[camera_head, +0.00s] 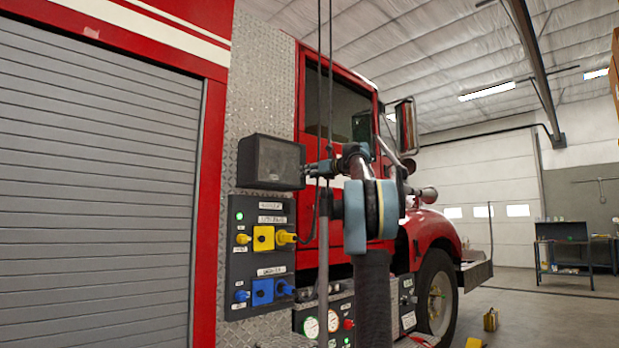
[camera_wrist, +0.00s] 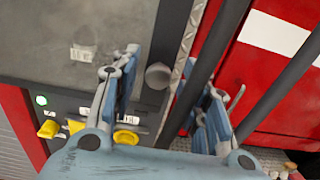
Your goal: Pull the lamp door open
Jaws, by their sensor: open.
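The lamp (camera_head: 270,162) is a dark grey box with a flat greyish front, mounted on the truck's diamond-plate panel in the head view. In the wrist view its grey face (camera_wrist: 60,25) fills the upper left. A round grey knob (camera_wrist: 158,75) stands at the right edge of that face. The door looks closed. My gripper (camera_head: 312,168) is at the lamp's right edge. In the wrist view my gripper (camera_wrist: 165,90) is open, one finger on each side of the knob. Whether either finger touches the knob I cannot tell.
Below the lamp is a control panel (camera_head: 259,286) with yellow and blue valves and a green light. Gauges (camera_head: 311,326) sit lower down. A grey roller shutter (camera_head: 90,190) is at left, the red cab (camera_head: 340,95) at right. The floor (camera_head: 540,315) at far right is mostly clear.

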